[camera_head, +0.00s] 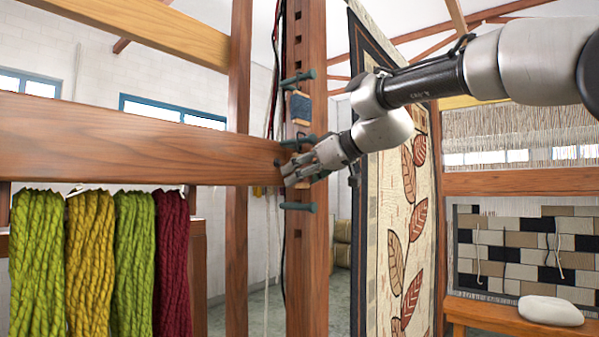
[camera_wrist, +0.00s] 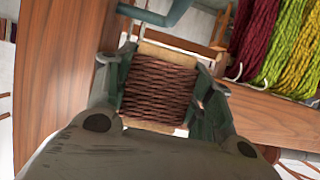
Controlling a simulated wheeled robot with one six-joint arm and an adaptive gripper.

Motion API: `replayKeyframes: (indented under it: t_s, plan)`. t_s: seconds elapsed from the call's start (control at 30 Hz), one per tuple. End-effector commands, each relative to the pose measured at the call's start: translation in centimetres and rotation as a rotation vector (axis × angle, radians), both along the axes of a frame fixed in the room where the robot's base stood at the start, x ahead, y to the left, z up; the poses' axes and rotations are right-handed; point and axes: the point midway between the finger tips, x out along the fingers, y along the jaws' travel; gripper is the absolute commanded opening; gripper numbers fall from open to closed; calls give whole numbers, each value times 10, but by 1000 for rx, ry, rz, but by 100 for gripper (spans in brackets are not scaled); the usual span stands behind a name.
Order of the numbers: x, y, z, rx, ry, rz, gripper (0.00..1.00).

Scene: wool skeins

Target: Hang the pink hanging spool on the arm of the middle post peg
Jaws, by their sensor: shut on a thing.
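A spool wound with dark reddish-brown yarn, with pale wooden ends, is held in my gripper in the wrist view (camera_wrist: 158,90); no clearly pink spool shows. My gripper (camera_head: 291,172) is shut on it, one finger on each side, close to the wooden post (camera_head: 307,250). The middle peg (camera_head: 298,141) of the post is a teal bar just above my gripper. A teal peg with a bent end (camera_wrist: 150,14) shows just beyond the spool in the wrist view. I cannot tell whether spool and peg touch. In the head view the spool is mostly hidden by my gripper.
A blue spool (camera_head: 300,106) hangs below the upper peg (camera_head: 298,79). A lower peg (camera_head: 298,207) is below my gripper. A thick wooden beam (camera_head: 130,140) runs left of the post, with several yarn skeins (camera_head: 90,265) below. A leaf-patterned rug (camera_head: 400,220) hangs at right.

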Motion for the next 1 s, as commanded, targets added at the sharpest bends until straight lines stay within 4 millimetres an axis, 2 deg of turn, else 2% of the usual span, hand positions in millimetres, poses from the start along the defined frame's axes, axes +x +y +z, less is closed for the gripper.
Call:
replayKeyframes:
  t_s: [0.3, 0.33, 0.43, 0.47, 0.83, 1.0]
  plan:
    - [0, 0, -1, 0, 0, 0, 28]
    - [0, 0, -1, 0, 0, 0, 56]
    - [0, 0, -1, 0, 0, 0, 74]
    - [0, 0, -1, 0, 0, 0, 78]
    - [-1, -2, 0, 0, 0, -1, 78]
    - [-15, -20, 10, 1, -3, -2, 78]
